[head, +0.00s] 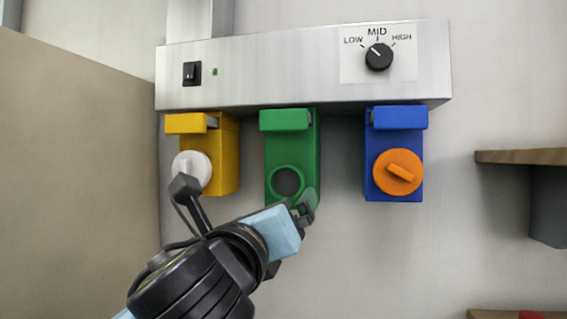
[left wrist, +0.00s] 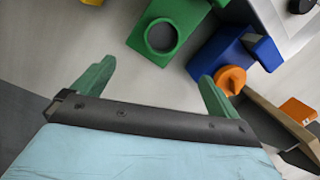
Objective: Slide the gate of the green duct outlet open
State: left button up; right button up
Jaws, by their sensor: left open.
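The green duct outlet (head: 307,155) hangs in the middle below the metal housing. A green bar (head: 285,119), apparently its gate's handle, crosses its top; I cannot tell how far the gate is drawn. Its round port (head: 288,182) is uncapped and dark. My left gripper (head: 308,202) is at the outlet's lower right corner, partly hidden by its own wrist. In the left wrist view its two green fingers (left wrist: 156,86) are spread with nothing between them, and the green outlet (left wrist: 181,15) lies beyond, apart from them. My right gripper is not in view.
A yellow outlet (head: 226,165) with a white cap hangs left, close above my left arm. A blue outlet (head: 394,150) with an orange cap (head: 398,172) hangs right. The housing (head: 280,75) carries a switch and knob. Wall space below the green and blue outlets is free.

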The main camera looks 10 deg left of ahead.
aim_at(282, 120)
pick_arm(q)
jog(key=s+r+m+t, duration=0.3)
jog(key=r+m, duration=0.1)
jog(key=r, duration=0.6)
jog(key=shift+y, duration=0.3)
jog(key=p+x, duration=0.4)
jog(key=x, duration=0.7)
jog(key=shift+w+a+f, duration=0.1)
jog(key=shift+w+f, duration=0.05)
jog(key=shift+w, duration=0.15)
jog(key=shift+p+x, duration=0.45)
jog(key=shift+x, duration=0.35)
jog(key=shift+f, duration=0.15)
